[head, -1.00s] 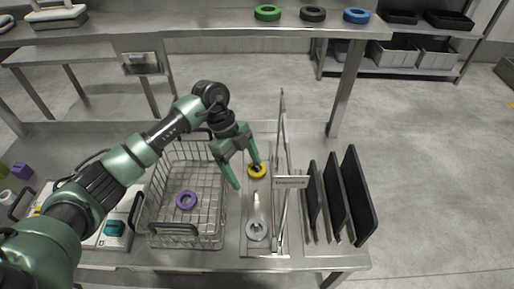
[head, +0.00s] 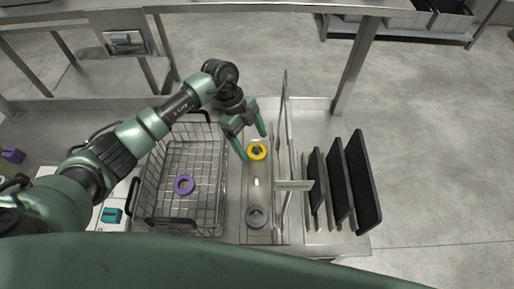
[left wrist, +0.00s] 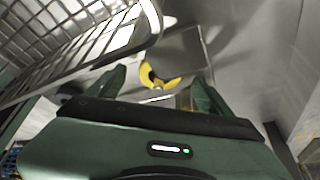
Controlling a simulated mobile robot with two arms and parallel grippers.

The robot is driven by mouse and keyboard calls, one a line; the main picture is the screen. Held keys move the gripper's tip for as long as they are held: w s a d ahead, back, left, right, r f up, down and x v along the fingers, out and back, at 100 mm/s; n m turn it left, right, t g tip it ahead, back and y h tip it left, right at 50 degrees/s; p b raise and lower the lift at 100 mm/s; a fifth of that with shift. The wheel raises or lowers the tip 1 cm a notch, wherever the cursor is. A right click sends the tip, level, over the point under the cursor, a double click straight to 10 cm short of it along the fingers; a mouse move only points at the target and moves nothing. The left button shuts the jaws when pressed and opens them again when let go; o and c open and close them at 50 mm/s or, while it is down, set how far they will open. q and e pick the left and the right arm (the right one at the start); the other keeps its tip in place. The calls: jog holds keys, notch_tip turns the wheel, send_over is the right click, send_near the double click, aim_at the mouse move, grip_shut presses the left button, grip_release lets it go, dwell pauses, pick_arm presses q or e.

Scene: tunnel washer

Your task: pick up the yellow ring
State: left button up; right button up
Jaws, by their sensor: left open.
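The yellow ring (head: 257,152) lies on the metal strip between the wire basket and the upright panel, around or on a small dark fitting. My left gripper (head: 254,143) is open and empty, its fingers pointing down just above and beside the ring. In the left wrist view the ring (left wrist: 160,76) shows beyond and between the two spread fingers (left wrist: 152,88), partly cut off by shade. I cannot tell the exact gap between fingers and ring. My right gripper is not in view.
A grey ring (head: 256,217) lies nearer on the same strip. A thin upright panel (head: 285,130) stands close to the right, then black boards (head: 362,185) in a rack.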

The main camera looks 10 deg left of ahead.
pick_arm(q)
jog(key=shift+x, duration=1.1)
jog(key=c, duration=1.5)
jog(key=shift+o, duration=0.2)
